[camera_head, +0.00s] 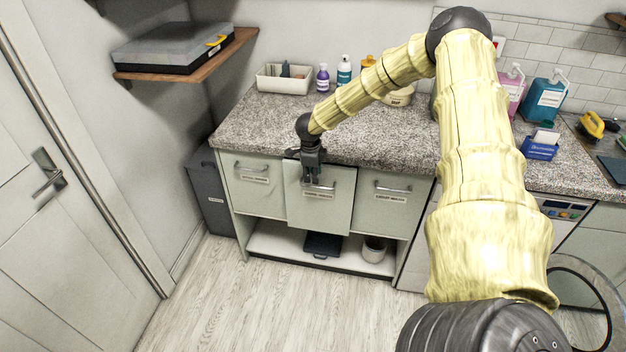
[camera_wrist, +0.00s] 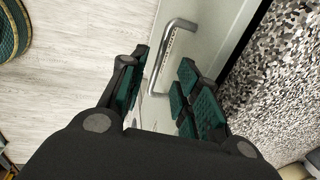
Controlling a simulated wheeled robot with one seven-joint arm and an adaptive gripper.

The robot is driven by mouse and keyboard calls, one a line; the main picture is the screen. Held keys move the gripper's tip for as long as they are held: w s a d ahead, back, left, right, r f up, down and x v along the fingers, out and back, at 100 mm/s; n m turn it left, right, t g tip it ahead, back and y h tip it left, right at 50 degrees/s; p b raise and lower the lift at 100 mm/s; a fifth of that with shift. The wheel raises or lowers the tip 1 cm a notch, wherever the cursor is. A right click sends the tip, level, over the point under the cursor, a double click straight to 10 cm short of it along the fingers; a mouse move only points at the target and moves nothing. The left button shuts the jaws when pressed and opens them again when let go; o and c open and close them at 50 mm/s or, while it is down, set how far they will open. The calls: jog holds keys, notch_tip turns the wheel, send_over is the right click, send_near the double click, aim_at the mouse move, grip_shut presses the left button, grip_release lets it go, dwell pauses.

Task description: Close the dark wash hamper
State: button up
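Three pale grey-green hamper fronts with bar handles sit in a row under the speckled counter. The middle front (camera_head: 319,212) has a small label, too small to read surely, and appears to stand forward of its neighbours. My gripper (camera_head: 312,180) is pointed down at its bar handle (camera_head: 320,186). In the wrist view, my gripper (camera_wrist: 160,92) has its dark green-padded fingers spread apart, and the handle (camera_wrist: 172,50) lies just beyond and between the fingertips. No grip on the handle shows. The left front (camera_head: 255,190) and right front (camera_head: 388,208) look flush with the cabinet.
The counter (camera_head: 250,125) overhangs the fronts and carries a white bin (camera_head: 284,80) and several bottles. An open shelf (camera_head: 285,245) below holds a dark tray and a white pot. A dark grey bin (camera_head: 210,195) stands at the left. The floor in front is clear.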

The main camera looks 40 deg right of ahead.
jog(key=shift+s+a+r, duration=0.1)
jog(key=shift+a+r, duration=0.05)
jog(key=shift+r, duration=0.85)
jog(key=shift+s+a+r, duration=0.1)
jog(key=shift+s+r, duration=0.05)
jog(key=shift+r, duration=0.8)
jog(key=shift+s+a+r, duration=0.1)
jog(key=shift+a+r, duration=0.05)
jog(key=shift+r, duration=0.85)
